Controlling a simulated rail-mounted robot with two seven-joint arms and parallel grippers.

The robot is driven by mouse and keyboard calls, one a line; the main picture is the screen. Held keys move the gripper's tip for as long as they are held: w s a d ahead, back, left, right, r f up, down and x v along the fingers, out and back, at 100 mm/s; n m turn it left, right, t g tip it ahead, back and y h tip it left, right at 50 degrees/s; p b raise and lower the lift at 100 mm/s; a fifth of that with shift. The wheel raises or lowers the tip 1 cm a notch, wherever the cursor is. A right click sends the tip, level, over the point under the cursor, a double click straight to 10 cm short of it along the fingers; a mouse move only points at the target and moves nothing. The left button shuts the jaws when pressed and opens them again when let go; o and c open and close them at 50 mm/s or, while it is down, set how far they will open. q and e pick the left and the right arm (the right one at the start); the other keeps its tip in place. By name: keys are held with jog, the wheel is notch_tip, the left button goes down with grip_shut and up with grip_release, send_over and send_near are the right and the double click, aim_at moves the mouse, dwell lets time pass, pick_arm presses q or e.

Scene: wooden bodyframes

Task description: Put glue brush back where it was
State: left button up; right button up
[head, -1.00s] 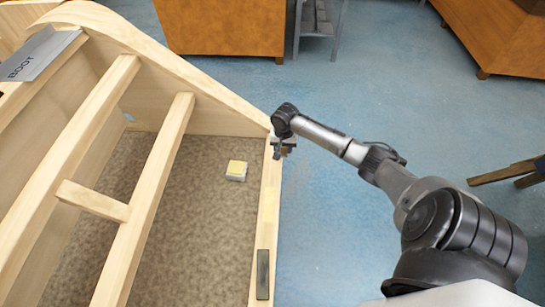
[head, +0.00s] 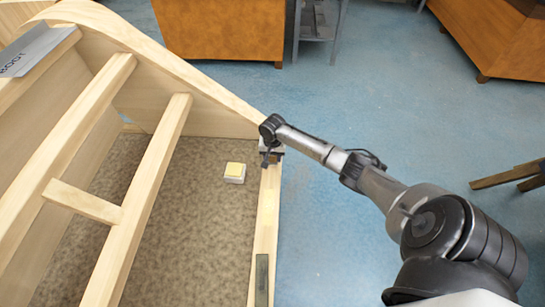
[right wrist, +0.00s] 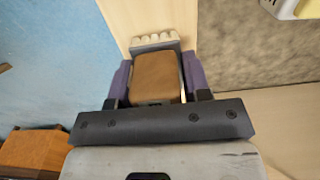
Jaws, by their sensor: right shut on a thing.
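My right gripper (head: 271,153) is at the far end of the wooden frame's right rail (head: 268,205), over or just beside it. In the right wrist view the right gripper (right wrist: 155,80) has its purple fingers closed on either side of a brown block-like piece with a pale, ridged end, which looks like the glue brush (right wrist: 156,75). The brush points along the pale wood. I cannot tell whether it touches the wood. In the head view the brush is mostly hidden by the gripper. My left gripper is not in view.
A white block with a yellow top (head: 235,172) lies on the brown speckled floor inside the frame. A dark green bar (head: 262,280) lies on the near part of the rail. A grey plate (head: 40,52) sits at the upper left.

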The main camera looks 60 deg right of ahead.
jog(key=o, duration=0.8)
